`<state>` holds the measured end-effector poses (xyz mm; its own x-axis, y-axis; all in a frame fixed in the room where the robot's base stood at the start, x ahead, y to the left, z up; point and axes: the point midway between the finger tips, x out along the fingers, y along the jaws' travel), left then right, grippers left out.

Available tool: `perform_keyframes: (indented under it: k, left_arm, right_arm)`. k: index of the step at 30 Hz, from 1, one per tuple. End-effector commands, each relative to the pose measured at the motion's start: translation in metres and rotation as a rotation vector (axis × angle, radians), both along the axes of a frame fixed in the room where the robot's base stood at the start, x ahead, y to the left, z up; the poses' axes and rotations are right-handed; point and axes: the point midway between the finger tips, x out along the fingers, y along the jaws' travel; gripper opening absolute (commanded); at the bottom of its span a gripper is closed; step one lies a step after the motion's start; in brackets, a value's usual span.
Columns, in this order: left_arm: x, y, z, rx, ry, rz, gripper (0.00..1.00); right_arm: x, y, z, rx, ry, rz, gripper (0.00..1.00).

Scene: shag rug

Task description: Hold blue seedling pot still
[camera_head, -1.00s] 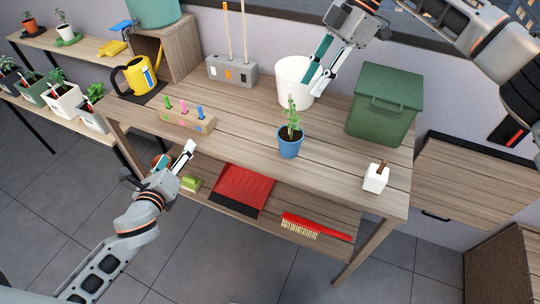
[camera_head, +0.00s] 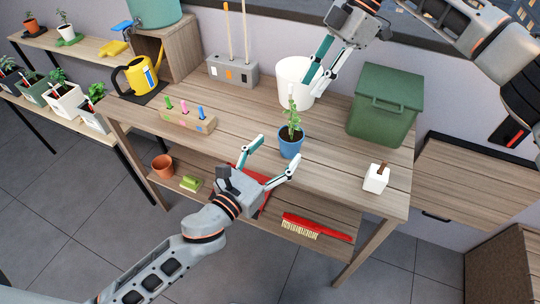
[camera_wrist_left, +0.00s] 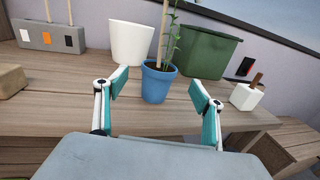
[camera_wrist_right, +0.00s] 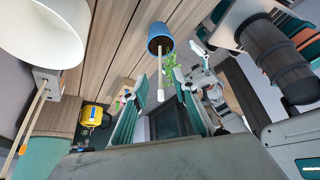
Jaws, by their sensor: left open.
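The blue seedling pot (camera_head: 291,145) stands upright on the wooden workbench, holding soil, a green plant and a thin stake. My left gripper (camera_head: 277,150) is open in front of the pot, its fingers spread to either side. The left wrist view shows the pot (camera_wrist_left: 156,84) between and beyond the fingertips (camera_wrist_left: 158,87), with no clear contact. My right gripper (camera_head: 309,86) is open above and behind the pot, pointing down. In the right wrist view, the pale-tipped stake (camera_wrist_right: 161,66) reaches toward the space between its fingers (camera_wrist_right: 160,80), which are apart.
A white pot (camera_head: 294,78) stands behind, a green lidded bin (camera_head: 382,108) at right and a small white pot (camera_head: 375,180) at front right. A wooden marker block (camera_head: 186,121) is at left. A red brush (camera_head: 318,228) lies on the lower shelf.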

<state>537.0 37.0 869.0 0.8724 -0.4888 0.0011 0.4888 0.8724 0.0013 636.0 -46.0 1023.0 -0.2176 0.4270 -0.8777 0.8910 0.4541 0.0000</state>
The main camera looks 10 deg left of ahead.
Motion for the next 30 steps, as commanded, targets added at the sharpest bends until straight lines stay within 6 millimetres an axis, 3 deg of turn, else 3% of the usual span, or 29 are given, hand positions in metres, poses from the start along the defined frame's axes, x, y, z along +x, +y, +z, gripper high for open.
perform_keyframes:
  k: [10, 23, 24, 29, 30]
  left_arm:
    - [0.043, -0.023, 0.000, -0.001, 0.000, 0.002, 0.68]
    - [0.053, -0.029, 0.000, 0.000, 0.001, 0.001, 0.68]
    - [0.053, -0.029, 0.000, 0.000, 0.001, 0.001, 0.66]
    - [0.053, -0.029, 0.000, -0.001, 0.002, 0.002, 0.24]
    - [0.053, -0.029, 0.000, -0.001, 0.002, 0.001, 0.22]
  right_arm:
    - [0.000, 0.000, 0.000, 0.000, 0.000, 0.000, 0.28]
    - [0.000, 0.000, 0.000, 0.000, 0.000, 0.000, 0.28]
    - [0.000, 0.000, 0.000, 0.000, 0.000, 0.000, 0.28]
    - [0.000, 0.000, 0.000, 0.000, 0.000, 0.000, 0.28]
    - [0.000, 0.000, 0.000, 0.000, 0.000, 0.000, 0.28]
